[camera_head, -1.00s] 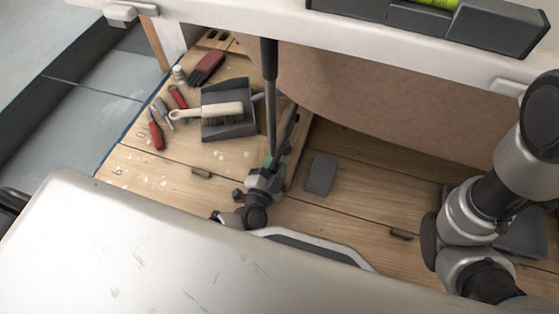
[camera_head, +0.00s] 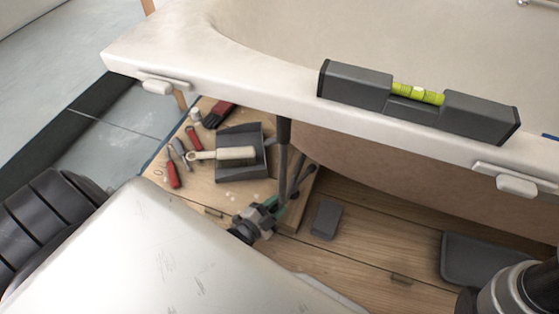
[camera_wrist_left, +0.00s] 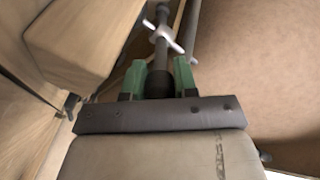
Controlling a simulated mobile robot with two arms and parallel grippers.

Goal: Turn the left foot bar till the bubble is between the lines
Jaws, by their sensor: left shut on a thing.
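My left gripper (camera_head: 268,212) is low under the tub, at the foot of a dark upright leg (camera_head: 284,135). In the left wrist view its green fingers (camera_wrist_left: 158,82) are shut on the dark end of the left foot bar (camera_wrist_left: 158,86); a pale cross piece (camera_wrist_left: 164,36) shows beyond it. The spirit level (camera_head: 360,84) lies along the tub's white rim. Its yellow-green vial (camera_head: 418,93) faces me with a pale bubble near the middle; whether it is between the lines is too small to tell. My right gripper is out of view.
A grey block (camera_head: 327,219) lies right of the gripper. A dark tray (camera_head: 485,262) is at the right.

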